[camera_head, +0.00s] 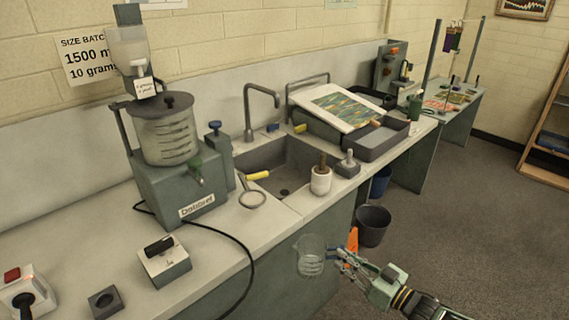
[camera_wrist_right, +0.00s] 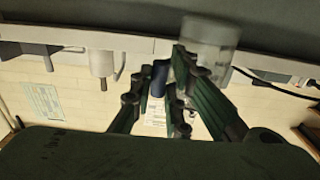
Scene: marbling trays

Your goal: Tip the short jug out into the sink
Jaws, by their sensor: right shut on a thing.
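A short clear jug (camera_head: 311,257) with marked lines hangs in front of the counter's front edge, below the counter top. It looks upright and I cannot tell what is in it. My right gripper (camera_head: 343,257) is shut on its right side. In the right wrist view the jug (camera_wrist_right: 206,38) shows blurred beyond the gripper's fingers (camera_wrist_right: 182,92). The grey sink (camera_head: 295,160) is set into the counter, behind and above the jug, with a dark drain in its floor. My left gripper is not in view.
A white pot (camera_head: 321,181) with a brown handle stands at the sink's front edge. A yellow-handled ring tool (camera_head: 252,198) lies left of it. A tap (camera_head: 248,112) rises behind the sink. A dark bucket (camera_head: 373,224) stands on the floor beyond the jug.

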